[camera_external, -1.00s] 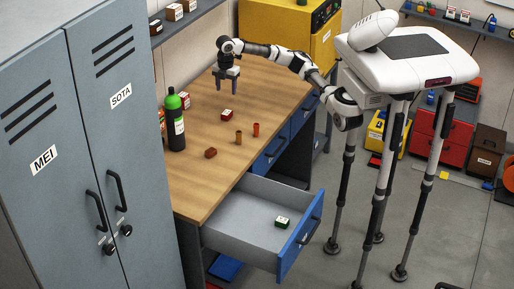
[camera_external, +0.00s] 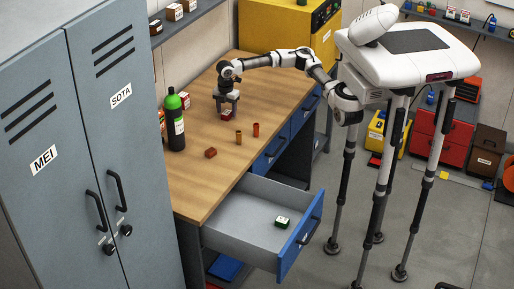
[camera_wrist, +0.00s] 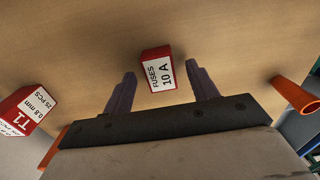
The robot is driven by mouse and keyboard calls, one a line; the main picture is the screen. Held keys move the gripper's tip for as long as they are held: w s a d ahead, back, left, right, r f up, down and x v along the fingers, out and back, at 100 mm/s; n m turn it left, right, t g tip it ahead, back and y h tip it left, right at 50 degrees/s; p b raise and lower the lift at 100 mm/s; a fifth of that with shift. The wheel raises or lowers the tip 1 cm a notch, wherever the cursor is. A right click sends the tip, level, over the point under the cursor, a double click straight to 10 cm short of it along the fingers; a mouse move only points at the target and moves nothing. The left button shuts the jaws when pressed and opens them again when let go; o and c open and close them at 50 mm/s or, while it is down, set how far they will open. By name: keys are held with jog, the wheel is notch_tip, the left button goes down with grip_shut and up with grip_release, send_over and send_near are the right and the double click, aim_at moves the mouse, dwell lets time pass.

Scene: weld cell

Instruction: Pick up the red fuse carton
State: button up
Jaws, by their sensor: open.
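The red fuse carton (camera_wrist: 158,71) has a white label reading "FUSES 10 A" in the wrist view. It stands on the wooden bench (camera_external: 199,193). My gripper (camera_wrist: 158,80) is open, with one finger on each side of the carton and a visible gap to each. In the external view my gripper (camera_external: 228,108) is low over the bench, and the carton (camera_external: 227,115) shows between its fingers. The fingers partly cover the carton there. I cannot tell the exact height of the fingertips.
A red-and-white carton marked "T1" (camera_wrist: 22,108) lies left in the wrist view. Two orange-brown cylinders (camera_external: 238,137) (camera_external: 256,130), a small red-brown block (camera_external: 210,153) and a dark bottle with a green top (camera_external: 175,122) stand on the bench. An open drawer (camera_external: 237,201) holds a green box (camera_external: 282,222).

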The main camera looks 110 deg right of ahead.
jog(key=shift+f, duration=0.65)
jog(key=c, duration=1.1)
